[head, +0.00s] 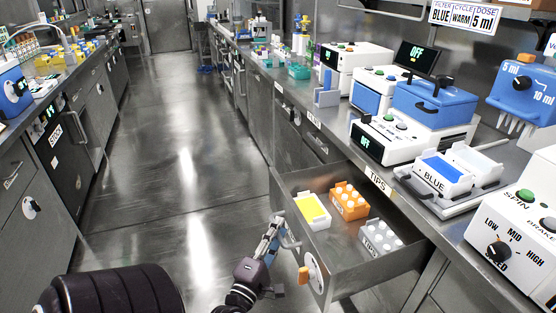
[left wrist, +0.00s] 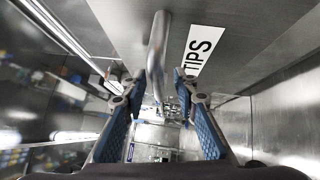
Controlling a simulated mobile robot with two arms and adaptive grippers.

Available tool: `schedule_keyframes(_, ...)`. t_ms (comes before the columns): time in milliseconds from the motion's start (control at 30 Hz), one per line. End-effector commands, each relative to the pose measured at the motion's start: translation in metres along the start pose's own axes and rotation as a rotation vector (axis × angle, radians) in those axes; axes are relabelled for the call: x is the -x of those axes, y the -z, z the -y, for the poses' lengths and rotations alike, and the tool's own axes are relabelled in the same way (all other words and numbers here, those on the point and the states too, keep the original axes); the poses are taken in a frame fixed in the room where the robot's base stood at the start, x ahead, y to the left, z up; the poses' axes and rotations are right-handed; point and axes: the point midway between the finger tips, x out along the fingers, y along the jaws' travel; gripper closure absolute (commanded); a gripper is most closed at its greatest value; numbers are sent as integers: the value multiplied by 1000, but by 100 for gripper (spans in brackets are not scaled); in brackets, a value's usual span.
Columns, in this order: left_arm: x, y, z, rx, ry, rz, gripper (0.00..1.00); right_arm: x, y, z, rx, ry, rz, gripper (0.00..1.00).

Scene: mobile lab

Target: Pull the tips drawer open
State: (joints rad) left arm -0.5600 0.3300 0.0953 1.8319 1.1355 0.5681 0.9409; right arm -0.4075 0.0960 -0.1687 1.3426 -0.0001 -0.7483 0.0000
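The tips drawer (head: 370,268) stands pulled out from under the right-hand counter. It holds a white box with a yellow top (head: 312,210), an orange rack (head: 349,200) and a grey rack (head: 380,238). Its bar handle (head: 290,240) is on the front face. My left gripper (head: 273,232) is at this handle. In the left wrist view the handle (left wrist: 158,45) runs between the two blue-padded fingers (left wrist: 159,80), which stand apart with gaps beside the bar. A TIPS label (left wrist: 198,50) shows beside the handle there. My right gripper is not in view.
A round white dial (head: 315,273) and an orange knob (head: 304,274) are on the drawer front. The right counter (head: 325,113) carries several machines, including a blue-lidded one (head: 434,101). A left-hand counter (head: 65,85) runs opposite. The aisle floor (head: 180,150) between is clear.

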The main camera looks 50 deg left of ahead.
Motion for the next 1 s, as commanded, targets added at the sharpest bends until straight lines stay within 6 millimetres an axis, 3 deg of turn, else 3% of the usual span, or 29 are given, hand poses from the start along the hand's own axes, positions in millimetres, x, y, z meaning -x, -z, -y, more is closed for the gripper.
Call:
schedule_keyframes(233, 0, 0, -1, 0, -2, -1, 73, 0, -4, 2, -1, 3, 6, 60)
schedule_keyframes(367, 12, 1, 0, 1, 0, -2, 73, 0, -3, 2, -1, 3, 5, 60)
schedule_keyframes(800, 99, 0, 0, -1, 2, -1, 73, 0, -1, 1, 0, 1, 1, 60)
schedule_keyframes(1000, 117, 0, 0, 0, -1, 0, 73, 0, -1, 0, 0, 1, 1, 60)
